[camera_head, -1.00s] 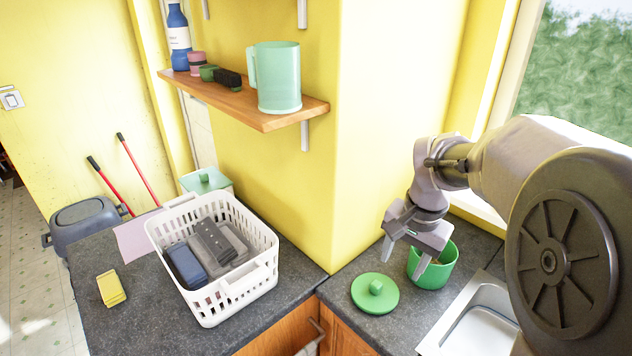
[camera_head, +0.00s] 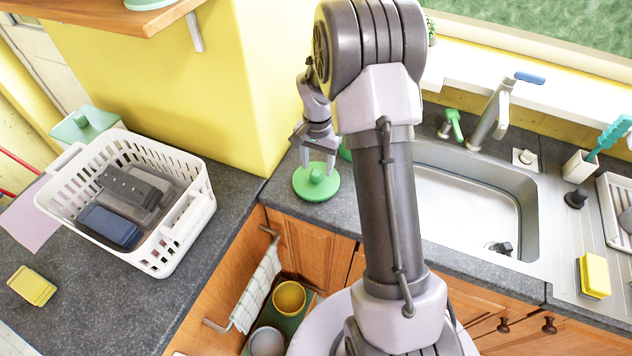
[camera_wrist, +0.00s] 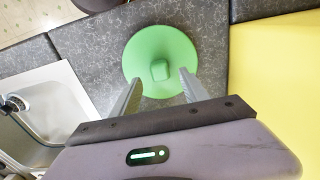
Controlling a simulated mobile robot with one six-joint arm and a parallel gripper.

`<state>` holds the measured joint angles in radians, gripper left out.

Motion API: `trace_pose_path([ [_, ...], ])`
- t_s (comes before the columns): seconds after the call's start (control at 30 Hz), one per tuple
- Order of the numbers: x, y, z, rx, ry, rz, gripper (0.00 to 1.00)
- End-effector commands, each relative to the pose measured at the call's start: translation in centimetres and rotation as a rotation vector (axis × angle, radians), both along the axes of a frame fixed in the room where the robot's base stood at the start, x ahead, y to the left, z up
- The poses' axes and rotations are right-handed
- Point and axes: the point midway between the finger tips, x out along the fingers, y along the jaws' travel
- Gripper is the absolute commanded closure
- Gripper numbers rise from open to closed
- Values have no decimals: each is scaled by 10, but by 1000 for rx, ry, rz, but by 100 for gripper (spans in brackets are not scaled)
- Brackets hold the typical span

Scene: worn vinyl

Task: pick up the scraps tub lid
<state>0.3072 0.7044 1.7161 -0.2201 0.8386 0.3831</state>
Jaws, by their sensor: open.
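The green scraps tub lid (camera_head: 312,186) lies flat on the dark counter, near the wall corner and left of the sink. Its raised knob points up. In the wrist view the lid (camera_wrist: 146,48) lies just beyond my fingertips, and its knob shows between the two fingers. My gripper (camera_head: 318,160) is open and hangs right above the lid; it also shows in the wrist view (camera_wrist: 160,88). Nothing is between its fingers that I can see as held. The green tub (camera_head: 345,150) is mostly hidden behind my arm.
A white basket (camera_head: 190,215) with grey and blue items stands on the left counter. The sink (camera_head: 470,200) is right of my arm. The yellow wall corner (camera_head: 262,160) rises close beside the lid.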

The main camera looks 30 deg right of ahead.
Motion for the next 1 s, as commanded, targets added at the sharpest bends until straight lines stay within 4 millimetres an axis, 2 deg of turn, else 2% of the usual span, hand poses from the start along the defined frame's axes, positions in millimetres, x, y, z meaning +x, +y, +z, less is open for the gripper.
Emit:
trace_pose_path([
  [0.03,-1,1,-15,1,3,0,47],
  [0.13,0,1,-31,2,3,0,47],
  [0.33,0,1,-31,1,1,0,47],
  [0.6,0,0,-31,1,1,0,100],
  [1.0,0,0,-25,1,-1,0,100],
])
